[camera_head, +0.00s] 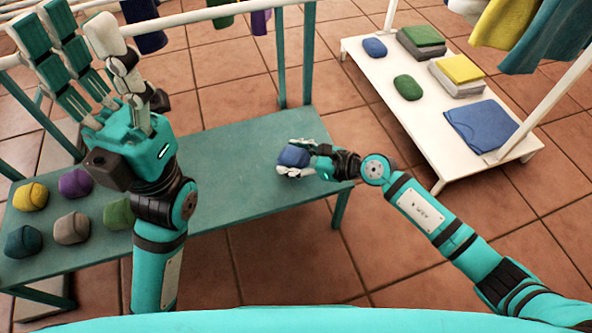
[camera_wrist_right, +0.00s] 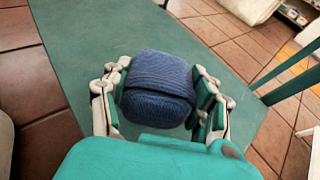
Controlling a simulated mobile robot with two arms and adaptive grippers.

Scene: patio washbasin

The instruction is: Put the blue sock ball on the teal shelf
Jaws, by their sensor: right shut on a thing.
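The blue sock ball (camera_head: 293,156) is between the fingers of my right gripper (camera_head: 297,157), over the right part of the teal shelf (camera_head: 235,175). In the right wrist view the blue sock ball (camera_wrist_right: 158,88) fills the space between both finger pads, and the teal surface (camera_wrist_right: 100,40) lies behind it. I cannot tell whether the ball touches the surface. My right gripper (camera_wrist_right: 160,100) is shut on it. My left gripper (camera_head: 95,60) is raised near the camera at the left, its fingers spread and empty; its arm hides part of the shelf.
Yellow (camera_head: 30,197), purple (camera_head: 76,183), dark teal (camera_head: 24,241), grey (camera_head: 71,228) and green (camera_head: 120,213) sock balls sit on the shelf's left end. A white shelf (camera_head: 437,130) at the right holds another blue ball (camera_head: 375,47) and folded clothes. The teal shelf's middle is clear.

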